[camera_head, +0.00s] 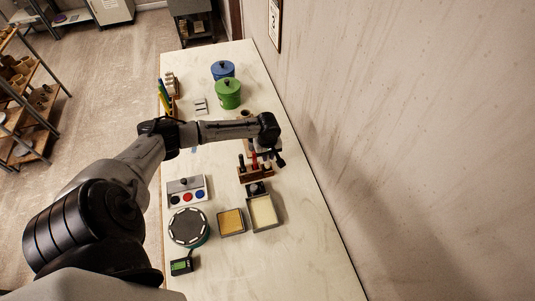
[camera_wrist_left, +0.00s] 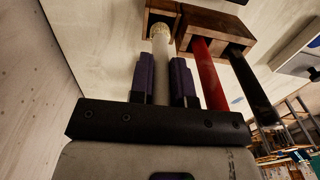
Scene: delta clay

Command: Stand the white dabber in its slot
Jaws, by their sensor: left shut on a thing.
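The white dabber (camera_wrist_left: 160,62) stands between the purple fingers of my left gripper (camera_wrist_left: 163,82) in the left wrist view. The gripper is shut on it. Its pale tip lies close to the left part of the wooden rack (camera_wrist_left: 196,17); I cannot tell whether it is inside a slot. A red dabber (camera_wrist_left: 210,75) and a black dabber (camera_wrist_left: 250,85) stand in the rack beside it. In the head view, my left gripper (camera_head: 277,158) is over the right end of the rack (camera_head: 257,178), and the white dabber is not clearly visible.
Green (camera_head: 228,95) and blue (camera_head: 224,70) lidded pots stand farther back. The wall runs along the right.

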